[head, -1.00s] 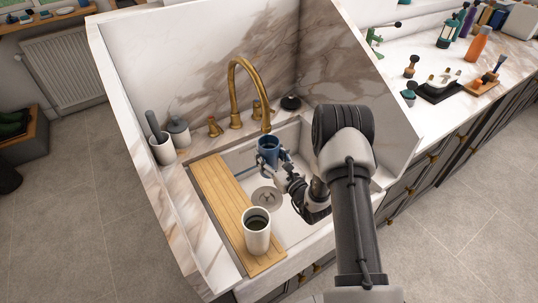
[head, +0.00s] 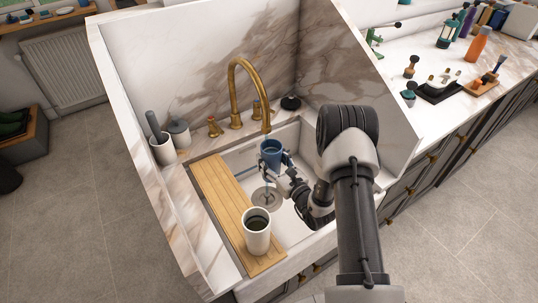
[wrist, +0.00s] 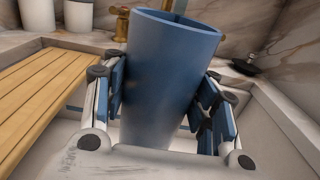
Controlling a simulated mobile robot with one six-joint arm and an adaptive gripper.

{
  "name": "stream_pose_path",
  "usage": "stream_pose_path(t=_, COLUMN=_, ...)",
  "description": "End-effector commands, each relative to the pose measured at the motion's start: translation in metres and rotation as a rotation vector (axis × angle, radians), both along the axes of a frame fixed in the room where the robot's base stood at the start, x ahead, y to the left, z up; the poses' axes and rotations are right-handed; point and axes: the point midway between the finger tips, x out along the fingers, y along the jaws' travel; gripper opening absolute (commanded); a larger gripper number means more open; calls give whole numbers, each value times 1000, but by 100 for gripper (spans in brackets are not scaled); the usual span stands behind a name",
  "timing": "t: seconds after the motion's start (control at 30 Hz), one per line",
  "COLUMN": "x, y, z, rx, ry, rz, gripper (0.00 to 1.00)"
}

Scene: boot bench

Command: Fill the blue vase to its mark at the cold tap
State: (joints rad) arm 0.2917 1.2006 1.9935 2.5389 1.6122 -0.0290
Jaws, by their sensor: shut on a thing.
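The blue vase (head: 271,154) is held in the sink, just below the brass tap's (head: 235,90) spout end. It also shows large in the wrist view (wrist: 165,85), open end up and slightly tilted in the picture. My gripper (head: 275,168) is shut on it, with blue-padded fingers on both sides in the wrist view (wrist: 165,110). The vase's mark is not visible, and its inside is too hidden to tell the water level. I cannot tell whether water runs from the spout. Brass handles (head: 214,127) stand beside the tap.
A wooden board (head: 225,200) lies across the sink's left side, with a white cup (head: 257,231) on its front end. A dark round item (head: 291,103) sits behind right.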

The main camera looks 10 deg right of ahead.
Motion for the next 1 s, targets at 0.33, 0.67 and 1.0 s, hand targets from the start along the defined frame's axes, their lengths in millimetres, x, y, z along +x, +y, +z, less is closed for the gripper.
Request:
stream_pose_path(t=0.33, x=-22, y=-5, z=2, rx=-1, ry=-6, rz=-1, gripper=10)
stream_pose_path(t=0.67, x=-38, y=-9, z=1, rx=1, ry=-2, rz=-2, gripper=10)
stream_pose_path(t=1.0, x=-69, y=-15, z=1, rx=1, ry=-2, rz=-1, gripper=10)
